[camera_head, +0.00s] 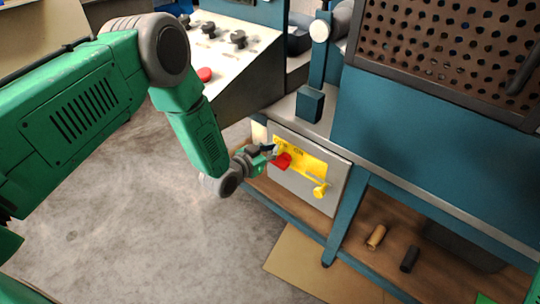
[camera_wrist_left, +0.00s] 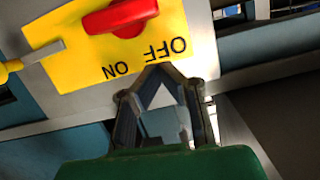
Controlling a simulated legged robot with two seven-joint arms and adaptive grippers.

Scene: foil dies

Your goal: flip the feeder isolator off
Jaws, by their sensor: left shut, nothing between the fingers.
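A yellow plate (camera_head: 308,165) marked ON and OFF is fixed to a grey panel (camera_head: 338,170) on the bench front. A red handle (camera_head: 283,160) sits on it; in the left wrist view the red handle (camera_wrist_left: 120,17) lies above the upside-down lettering. A lever with a yellow knob (camera_head: 320,190) sticks out at the plate's right end; its rod (camera_wrist_left: 45,55) shows at left in the wrist view. My left gripper (camera_head: 272,151) is shut and empty, its tips (camera_wrist_left: 160,68) by the OFF lettering, close to the red handle. I cannot tell whether they touch the plate. My right gripper is out of view.
A sloped console (camera_head: 235,60) with black knobs and a red button (camera_head: 205,74) stands above my left forearm. A perforated guard (camera_head: 445,50) is at upper right. A tan cylinder (camera_head: 376,237) and a black one (camera_head: 410,258) lie on the lower shelf. The floor at left is clear.

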